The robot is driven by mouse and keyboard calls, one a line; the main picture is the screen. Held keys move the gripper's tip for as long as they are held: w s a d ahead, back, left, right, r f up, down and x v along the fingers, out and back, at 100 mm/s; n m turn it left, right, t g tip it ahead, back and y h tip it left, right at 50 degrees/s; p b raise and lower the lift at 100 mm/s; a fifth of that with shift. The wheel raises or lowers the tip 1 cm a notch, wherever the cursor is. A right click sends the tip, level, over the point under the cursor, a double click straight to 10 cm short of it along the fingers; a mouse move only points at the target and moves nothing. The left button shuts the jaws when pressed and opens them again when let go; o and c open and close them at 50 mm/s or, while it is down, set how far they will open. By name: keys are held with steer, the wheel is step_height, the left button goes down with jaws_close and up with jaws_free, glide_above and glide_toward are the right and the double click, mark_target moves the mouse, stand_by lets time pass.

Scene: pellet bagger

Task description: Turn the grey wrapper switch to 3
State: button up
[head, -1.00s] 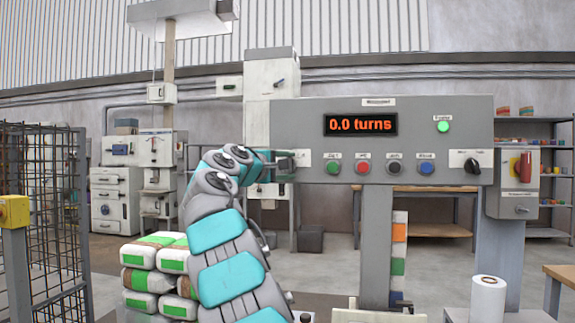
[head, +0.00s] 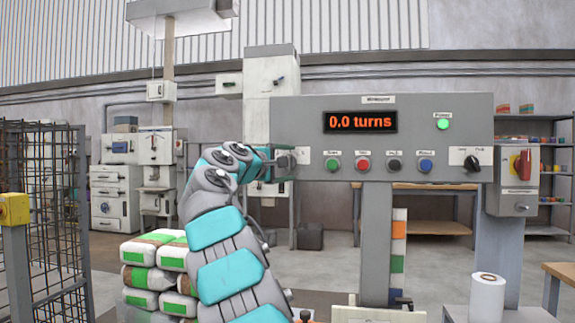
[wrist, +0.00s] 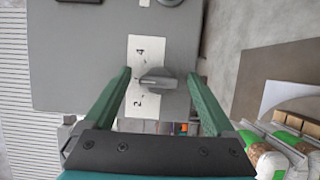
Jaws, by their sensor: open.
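The grey wrapper switch (wrist: 158,78) is a knob with a bar-shaped grip on a white label plate (wrist: 145,52) in the wrist view. The digits 2 and 4 show on the plate, and the knob's narrow left end lies between them, covering whatever is printed there. My gripper (wrist: 159,73) is open, with one green finger on each side of the knob and a visible gap to it. In the head view, my gripper (head: 283,161) is at the left end of the grey control panel (head: 300,115) and hides most of the switch.
The panel carries an orange "0.0 turns" display (head: 360,121), a row of coloured buttons, a black selector (head: 472,163) and a lit green lamp (head: 443,124). A red switch (head: 523,165) is at right. Stacked bags (head: 150,279) stand below my arm.

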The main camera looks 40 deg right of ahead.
steer(key=v, duration=0.7)
steer(key=shift+a+b, duration=0.3)
steer(key=shift+b, duration=0.1)
steer(key=shift+s, duration=0.1)
